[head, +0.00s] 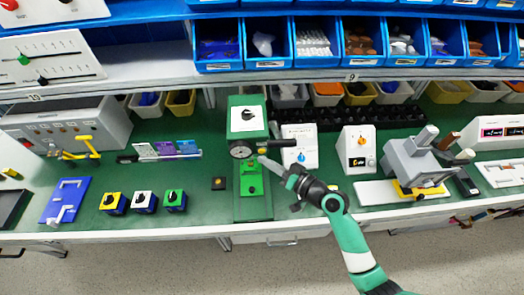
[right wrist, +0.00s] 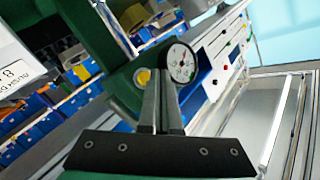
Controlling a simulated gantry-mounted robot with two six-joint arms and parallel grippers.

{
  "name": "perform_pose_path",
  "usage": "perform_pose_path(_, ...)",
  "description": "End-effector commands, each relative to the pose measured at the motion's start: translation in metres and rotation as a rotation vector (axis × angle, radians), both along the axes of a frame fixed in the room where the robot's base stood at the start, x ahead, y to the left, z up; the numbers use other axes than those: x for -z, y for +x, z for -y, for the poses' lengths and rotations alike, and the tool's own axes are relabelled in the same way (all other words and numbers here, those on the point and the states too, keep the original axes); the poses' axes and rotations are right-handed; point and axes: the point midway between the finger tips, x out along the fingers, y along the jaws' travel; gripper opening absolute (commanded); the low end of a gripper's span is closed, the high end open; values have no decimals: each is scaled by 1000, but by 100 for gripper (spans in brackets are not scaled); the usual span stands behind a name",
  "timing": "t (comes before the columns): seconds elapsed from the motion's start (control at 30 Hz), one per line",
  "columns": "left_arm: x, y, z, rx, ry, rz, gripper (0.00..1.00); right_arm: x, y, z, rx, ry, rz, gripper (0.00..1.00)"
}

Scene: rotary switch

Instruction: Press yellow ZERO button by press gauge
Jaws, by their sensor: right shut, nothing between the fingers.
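The green press (head: 247,180) stands on the middle of the bench, with a white panel and black knob on its head. Its round white gauge (head: 241,151) sits on the front and also shows in the right wrist view (right wrist: 181,63). The yellow button (right wrist: 142,77) is left of the gauge in the right wrist view; in the head view I cannot make it out. My right gripper (head: 263,160) is shut and empty, its fingertips just right of the gauge. In the right wrist view the fingertips (right wrist: 160,72) appear between button and gauge. I cannot tell whether they touch anything. My left gripper is not in view.
Yellow, white and green switch boxes (head: 143,201) stand at the left front. A white device with a blue knob (head: 299,151) stands behind my right gripper. A grey press-like device (head: 412,158) is farther right. Blue bins (head: 290,43) line the shelf above.

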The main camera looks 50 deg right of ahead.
Motion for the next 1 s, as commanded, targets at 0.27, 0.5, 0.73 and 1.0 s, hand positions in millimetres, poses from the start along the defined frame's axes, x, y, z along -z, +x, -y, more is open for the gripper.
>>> perform_pose_path(0.27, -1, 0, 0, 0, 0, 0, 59, 0, -2, -2, -1, 1, -2, 0)
perform_pose_path(0.5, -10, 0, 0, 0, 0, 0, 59, -1, -19, -18, -1, 1, -2, 0)
perform_pose_path(0.73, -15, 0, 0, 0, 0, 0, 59, 0, -35, -32, -1, 1, -2, 0)
perform_pose_path(1.0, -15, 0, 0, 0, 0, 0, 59, 0, -37, -34, -1, 0, 0, 0)
